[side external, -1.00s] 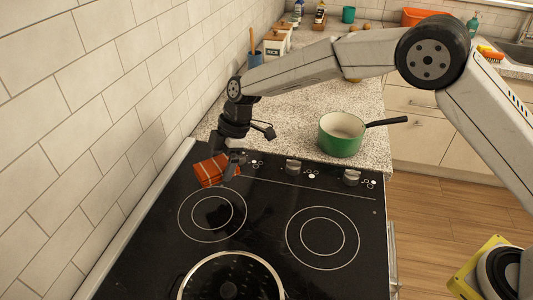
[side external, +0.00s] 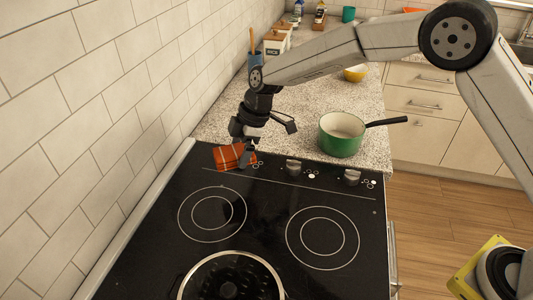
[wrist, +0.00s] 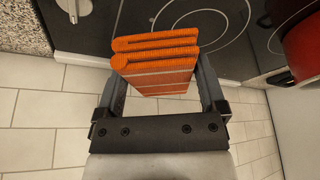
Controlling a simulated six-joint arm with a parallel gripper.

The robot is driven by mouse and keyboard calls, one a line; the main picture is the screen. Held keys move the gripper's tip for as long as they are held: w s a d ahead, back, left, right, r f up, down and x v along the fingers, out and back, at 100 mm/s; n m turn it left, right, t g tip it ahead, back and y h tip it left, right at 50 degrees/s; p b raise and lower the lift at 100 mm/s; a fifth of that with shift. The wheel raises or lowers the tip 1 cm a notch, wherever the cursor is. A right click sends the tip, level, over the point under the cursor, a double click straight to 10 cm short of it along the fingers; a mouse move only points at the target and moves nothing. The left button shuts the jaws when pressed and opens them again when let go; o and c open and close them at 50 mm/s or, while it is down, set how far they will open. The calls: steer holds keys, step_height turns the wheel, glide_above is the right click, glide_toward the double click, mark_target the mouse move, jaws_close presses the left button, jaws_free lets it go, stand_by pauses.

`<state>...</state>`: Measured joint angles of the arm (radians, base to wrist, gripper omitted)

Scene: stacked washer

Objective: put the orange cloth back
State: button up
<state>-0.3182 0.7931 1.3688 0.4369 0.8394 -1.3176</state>
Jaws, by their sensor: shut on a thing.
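The orange cloth (side external: 230,156), folded with pale stripes, is at the back left corner of the black stovetop in the side view. My gripper (side external: 244,158) is shut on it. In the wrist view the folded cloth (wrist: 155,62) fills the space between the two fingers of my gripper (wrist: 158,90). Whether the cloth touches the stovetop or hangs just above it I cannot tell.
The black stovetop (side external: 265,200) has ring-marked burners and a pan (side external: 230,280) at the front. Knobs (side external: 293,167) line its back edge. A green pot (side external: 340,140) stands on the speckled counter behind, with a yellow bowl (side external: 355,73) farther back. A tiled wall (side external: 90,120) borders the left.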

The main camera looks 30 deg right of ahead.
steer(key=s+d+r+m+t+h, duration=0.1)
steer(key=s+d+r+m+t, duration=0.15)
steer(key=d+m, duration=0.55)
steer(key=s+d+r+m+t+h, duration=0.1)
steer(key=s+d+r+m, duration=0.15)
steer(key=d, duration=1.05)
glide_above(285, 141)
steer(key=s, duration=0.1)
steer(key=shift+m, duration=0.35)
steer(key=shift+s+d+f, duration=0.1)
steer(key=shift+d+f, duration=0.05)
steer(key=shift+f, duration=2.45)
steer(key=shift+s+d+f, duration=0.1)
steer(key=shift+f, duration=2.45)
steer(key=shift+w+f, duration=0.25)
steer(key=shift+f, duration=1.55)
steer(key=shift+f, duration=0.2)
